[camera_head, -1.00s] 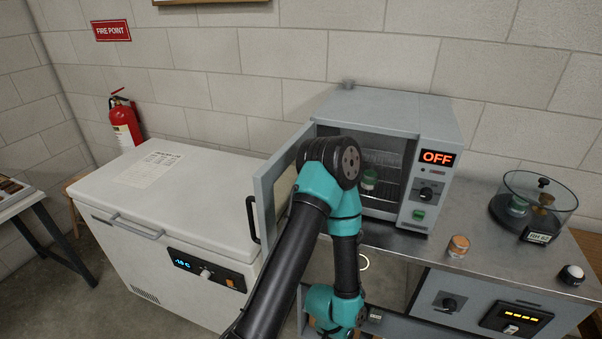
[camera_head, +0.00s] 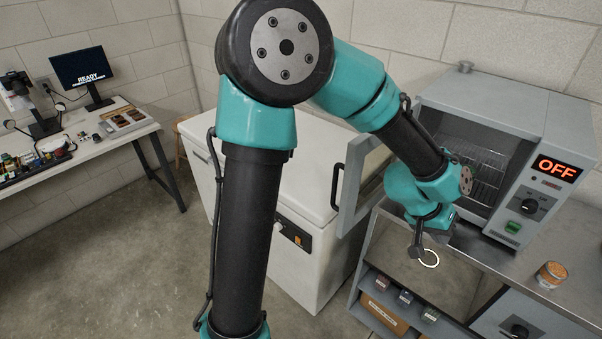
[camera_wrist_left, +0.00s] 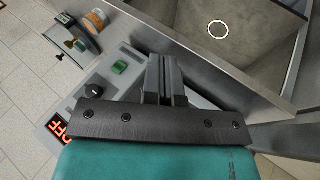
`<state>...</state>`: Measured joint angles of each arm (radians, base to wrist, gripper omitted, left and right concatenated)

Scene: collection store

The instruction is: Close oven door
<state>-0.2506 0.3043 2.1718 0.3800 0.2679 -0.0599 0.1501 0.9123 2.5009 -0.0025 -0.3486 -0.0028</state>
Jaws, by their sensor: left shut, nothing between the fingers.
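The grey oven (camera_head: 500,105) stands on the bench at right in the head view, its display reading OFF. Its door (camera_head: 352,205) is open, swung out to the left, with a dark handle (camera_head: 337,186) on its outer face. My left arm reaches across the front of the oven and hides part of the opening and door. My left gripper (camera_head: 440,232) is in front of the oven's lower front, right of the door and apart from the handle. In the left wrist view its fingers (camera_wrist_left: 164,70) are together and empty, beside the control panel (camera_wrist_left: 100,90). My right gripper is out of view.
A white chest freezer (camera_head: 315,150) stands left of the oven, behind my arm. A white ring (camera_head: 429,258) shows below my gripper. A worktable (camera_head: 100,140) is at far left, with open floor between.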

